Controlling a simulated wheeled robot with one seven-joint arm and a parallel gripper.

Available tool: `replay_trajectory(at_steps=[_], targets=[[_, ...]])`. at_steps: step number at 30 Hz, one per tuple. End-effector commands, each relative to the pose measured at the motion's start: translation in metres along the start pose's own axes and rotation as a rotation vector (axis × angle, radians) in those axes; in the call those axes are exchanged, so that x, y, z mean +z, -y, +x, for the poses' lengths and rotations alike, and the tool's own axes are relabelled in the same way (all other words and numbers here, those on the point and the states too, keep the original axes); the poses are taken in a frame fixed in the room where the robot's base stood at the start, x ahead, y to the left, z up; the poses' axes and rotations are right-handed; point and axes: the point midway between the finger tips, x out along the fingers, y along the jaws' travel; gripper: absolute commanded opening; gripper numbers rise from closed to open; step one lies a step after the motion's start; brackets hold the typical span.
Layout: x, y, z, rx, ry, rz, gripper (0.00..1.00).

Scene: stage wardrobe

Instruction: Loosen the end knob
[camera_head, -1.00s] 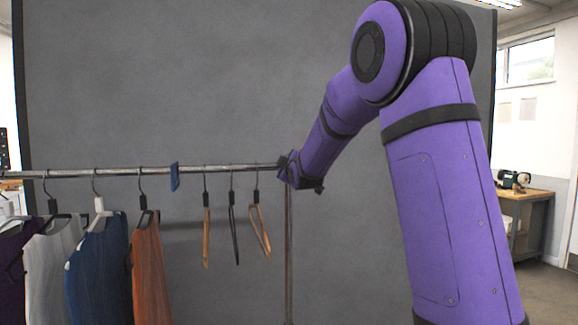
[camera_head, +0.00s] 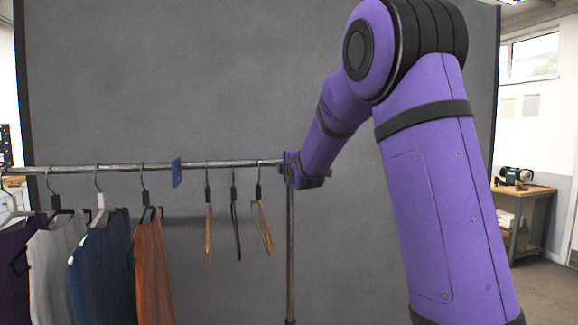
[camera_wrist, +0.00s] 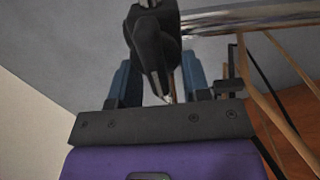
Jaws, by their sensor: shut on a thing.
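The end knob (camera_wrist: 154,45) is a black part at the end of the metal rail (camera_wrist: 250,15) in the wrist view. My gripper (camera_wrist: 158,75) has its two blue-grey fingers on either side of the knob and is shut on it. In the head view my gripper (camera_head: 287,168) is small, at the right end of the rail (camera_head: 110,168), where the upright post (camera_head: 290,250) meets it. The knob is hidden behind my gripper there.
A blue tag (camera_head: 177,172) and several empty hangers (camera_head: 209,230) hang on the rail left of my gripper. Garments (camera_head: 100,265) hang further left. A grey panel (camera_head: 230,80) stands behind. A workbench (camera_head: 525,195) is at the far right.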

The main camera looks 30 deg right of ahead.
Motion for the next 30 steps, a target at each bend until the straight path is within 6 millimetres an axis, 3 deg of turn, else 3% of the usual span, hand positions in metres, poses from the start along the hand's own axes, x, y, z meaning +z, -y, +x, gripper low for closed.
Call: replay_trajectory(at_steps=[10,11,14,24,30], targets=[[0.0,0.002,0.0,-0.004,-0.001,-0.003,0.2],[0.0,0.002,0.0,-0.004,0.0,-0.002,0.46],[0.0,0.002,0.0,-0.003,0.0,-0.002,0.67],[0.0,0.0,-0.003,-0.001,0.0,-0.001,0.67],[0.0,0.0,-0.026,-0.001,0.0,0.002,0.67]])
